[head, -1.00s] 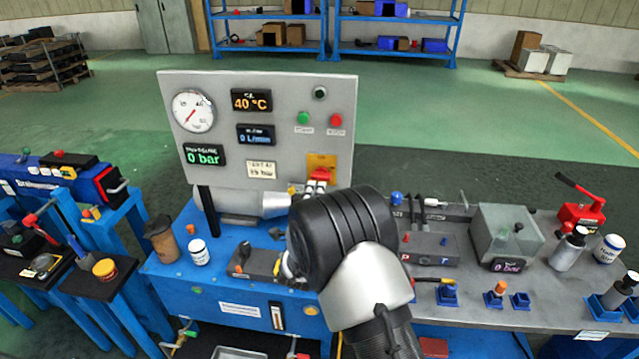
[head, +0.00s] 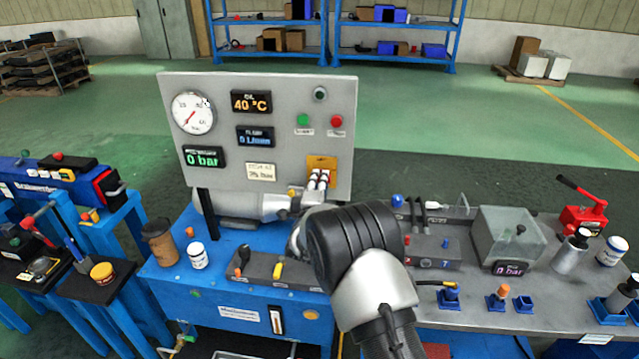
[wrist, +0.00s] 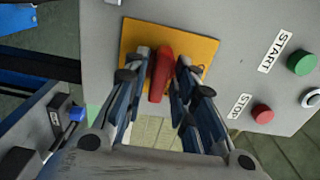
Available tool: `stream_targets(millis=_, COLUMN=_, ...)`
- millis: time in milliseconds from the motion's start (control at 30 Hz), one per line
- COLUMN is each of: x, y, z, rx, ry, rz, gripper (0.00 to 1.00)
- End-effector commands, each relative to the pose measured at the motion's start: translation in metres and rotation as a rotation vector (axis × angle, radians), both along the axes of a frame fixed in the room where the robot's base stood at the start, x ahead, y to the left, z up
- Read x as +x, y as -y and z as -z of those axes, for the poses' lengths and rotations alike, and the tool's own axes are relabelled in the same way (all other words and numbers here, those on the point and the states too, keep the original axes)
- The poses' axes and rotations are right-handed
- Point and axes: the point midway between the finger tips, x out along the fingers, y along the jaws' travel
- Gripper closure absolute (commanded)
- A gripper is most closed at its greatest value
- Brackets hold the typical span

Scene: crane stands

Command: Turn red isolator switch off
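The red isolator switch handle (wrist: 161,75) sits on a yellow plate (wrist: 202,48) on the grey panel. In the wrist view its long side runs roughly up and down the picture, lying horizontally across the panel. My gripper (wrist: 163,72) has one finger on each side of the handle. The left finger is very near it; a narrow gap shows at the right finger, so the gripper looks open around the handle. In the head view, my gripper (head: 318,180) is in front of the yellow plate (head: 321,162) and hides the red handle.
The green START button (wrist: 302,62) and red STOP button (wrist: 262,114) are near the plate on the panel (head: 270,90). A pressure gauge (head: 193,113) and displays are farther left. Below are the blue bench (head: 190,280) and a grey worktop with fittings and a clear box (head: 508,238).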

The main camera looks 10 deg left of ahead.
Motion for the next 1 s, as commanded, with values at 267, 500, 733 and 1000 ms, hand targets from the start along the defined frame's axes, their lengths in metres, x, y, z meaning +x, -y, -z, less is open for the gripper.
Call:
stream_targets(millis=267, x=-0.0002, y=-0.0001, z=-0.0001, rx=0.000, ry=0.000, rz=0.000, gripper=0.97)
stream_targets(millis=500, x=-0.0002, y=-0.0001, z=-0.0001, rx=0.000, ry=0.000, rz=0.000, gripper=1.00)
stream_targets(millis=733, x=-0.0001, y=-0.0001, z=0.0004, rx=-0.026, ry=0.000, rz=0.000, gripper=1.00)
stream_targets(millis=1000, x=0.0002, y=-0.0002, z=0.0009, rx=-0.167, ry=-0.004, rz=0.001, gripper=1.00)
